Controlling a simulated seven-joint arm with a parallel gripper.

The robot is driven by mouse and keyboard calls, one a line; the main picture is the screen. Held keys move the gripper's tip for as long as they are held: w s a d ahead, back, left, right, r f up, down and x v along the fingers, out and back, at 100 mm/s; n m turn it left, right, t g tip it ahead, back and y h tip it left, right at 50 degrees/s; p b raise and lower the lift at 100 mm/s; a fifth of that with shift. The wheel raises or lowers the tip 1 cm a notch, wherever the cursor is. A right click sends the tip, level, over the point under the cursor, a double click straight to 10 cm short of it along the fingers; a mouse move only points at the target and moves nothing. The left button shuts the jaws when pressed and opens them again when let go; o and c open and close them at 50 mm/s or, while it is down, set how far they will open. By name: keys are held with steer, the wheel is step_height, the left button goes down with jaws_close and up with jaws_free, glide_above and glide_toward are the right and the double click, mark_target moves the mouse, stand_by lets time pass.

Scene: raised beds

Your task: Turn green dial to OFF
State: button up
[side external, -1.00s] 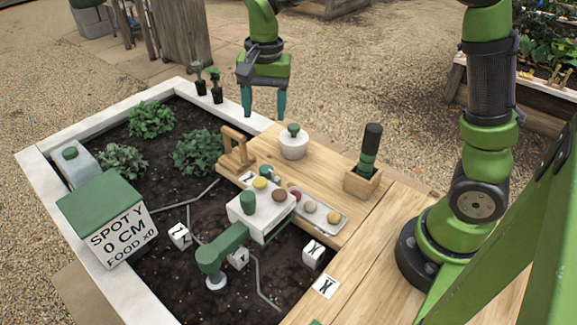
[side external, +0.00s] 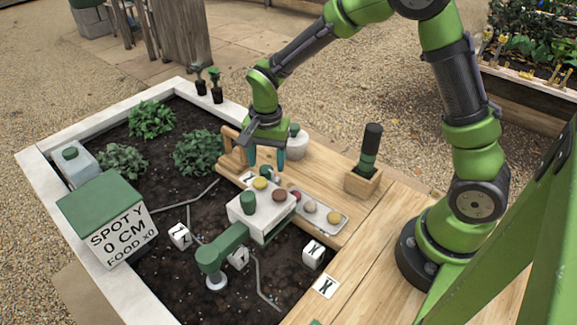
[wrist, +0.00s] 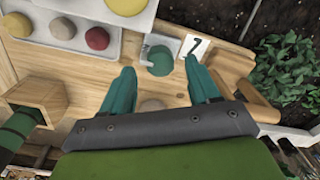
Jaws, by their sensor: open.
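The green dial (side external: 266,172) is a small round knob at the back edge of the wooden board, behind the white box. In the wrist view the green dial (wrist: 160,60) sits on a pale bracket-like plate, beside a white card (wrist: 196,47) with a dark mark. My gripper (side external: 267,162) points down with teal fingers spread, just above the dial and apart from it as far as I can tell. In the wrist view the dial shows between and slightly beyond the fingertips (wrist: 158,70). No OFF mark or dial pointer is readable.
The white box (side external: 262,212) with coloured knobs stands close in front. A tray of discs (side external: 320,213) is to its right. A wooden handle (side external: 235,155) and a white pot (side external: 297,146) flank my gripper. A green-handled tool stands in a wooden holder (side external: 361,182).

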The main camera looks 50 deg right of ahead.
steer(key=shift+f, duration=0.95)
steer(key=shift+c, duration=0.2)
steer(key=c, duration=1)
